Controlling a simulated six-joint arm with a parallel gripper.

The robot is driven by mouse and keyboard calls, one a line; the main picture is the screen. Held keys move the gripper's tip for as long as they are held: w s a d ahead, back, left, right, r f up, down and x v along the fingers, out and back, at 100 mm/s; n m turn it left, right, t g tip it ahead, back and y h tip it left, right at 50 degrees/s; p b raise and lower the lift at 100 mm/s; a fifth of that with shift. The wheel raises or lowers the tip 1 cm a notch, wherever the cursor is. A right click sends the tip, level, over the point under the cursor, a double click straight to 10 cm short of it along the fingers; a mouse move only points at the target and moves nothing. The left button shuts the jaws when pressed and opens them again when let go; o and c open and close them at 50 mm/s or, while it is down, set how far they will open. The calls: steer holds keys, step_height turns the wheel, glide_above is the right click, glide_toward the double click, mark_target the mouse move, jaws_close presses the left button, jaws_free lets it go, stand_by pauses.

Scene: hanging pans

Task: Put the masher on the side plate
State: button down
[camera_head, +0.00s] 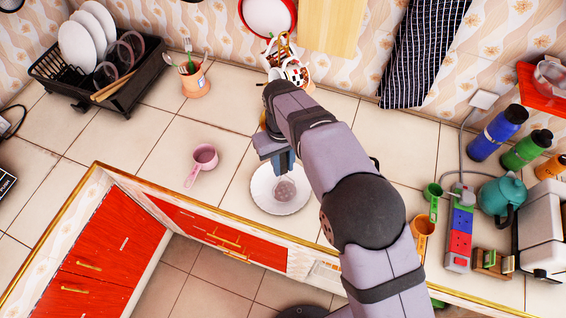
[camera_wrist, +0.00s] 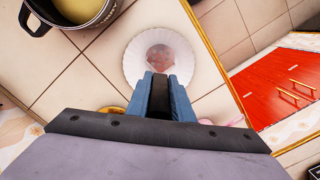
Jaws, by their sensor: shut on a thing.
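The white side plate (camera_head: 258,188) lies flat on the tiled counter near its front edge; it also shows in the wrist view (camera_wrist: 136,55). My gripper (camera_head: 285,168) is over the plate with its blue fingers pointing down. It is shut on the masher, whose round, pinkish, see-through-looking head (camera_head: 285,191) shows below the fingertips, within the plate's outline. In the wrist view the masher's head (camera_wrist: 161,58) appears beyond my fingers (camera_wrist: 160,90), against the middle of the plate. Its handle is mostly hidden by the fingers. I cannot tell whether the head touches the plate.
A pink cup with a handle (camera_head: 203,157) lies left of the plate. A black-handled pot (camera_wrist: 44,12) is near the plate in the wrist view. A dish rack (camera_head: 110,85) and utensil cup (camera_head: 195,84) stand farther back. Bottles (camera_head: 500,130) and a teal kettle (camera_head: 503,195) are right.

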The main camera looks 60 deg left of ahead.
mark_target(283, 157)
steer(key=shift+f+b, duration=0.35)
steer(key=shift+f, duration=0.3)
steer(key=c, duration=1.5)
jaws_free()
steer(key=shift+a+r+b, duration=0.1)
steer(key=shift+r+b, duration=0.35)
steer(key=shift+r, duration=0.1)
steer(key=shift+r+b, duration=1.2)
steer(key=shift+r, duration=1.95)
steer(key=shift+f, duration=0.1)
